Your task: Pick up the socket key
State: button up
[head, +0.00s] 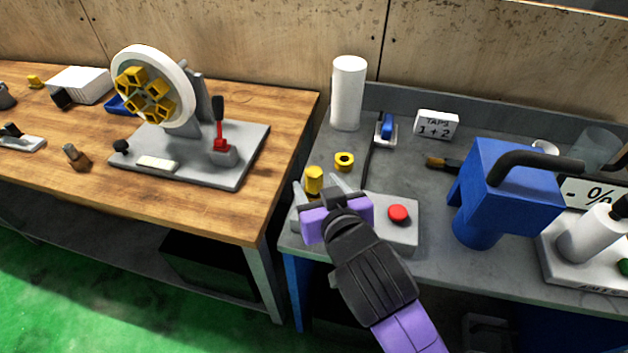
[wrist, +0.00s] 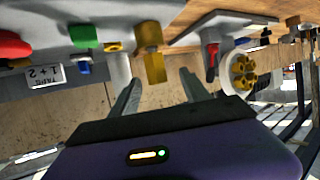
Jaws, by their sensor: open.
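A yellow, brass-like upright piece (head: 314,178) stands near the left edge of the grey bench; I take it to be the socket key, though its shape is only partly clear. In the wrist view the yellow piece (wrist: 151,52) shows a broader, faceted part and a narrower end. My gripper (head: 317,186) is open. In the wrist view its two fingers (wrist: 160,78) are spread, with the yellow piece ahead between them. I cannot tell whether either finger touches it. In the head view my gripper covers the area just in front of it.
A yellow ring (head: 345,161) lies close behind. A grey box with a red button (head: 398,213) is just right of my gripper. A white cylinder (head: 348,92) stands at the back. A blue machine (head: 505,190) stands right. The wooden bench (head: 215,215) lies left, across a gap.

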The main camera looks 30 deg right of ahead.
aim_at(310, 173)
jog(key=shift+x, duration=1.35)
jog(key=shift+d+p+x, duration=0.2)
jog(key=shift+p+x, duration=0.5)
jog(key=shift+x, duration=1.85)
jog(key=shift+s+f, duration=0.1)
jog(key=shift+f, duration=0.1)
grip_shut()
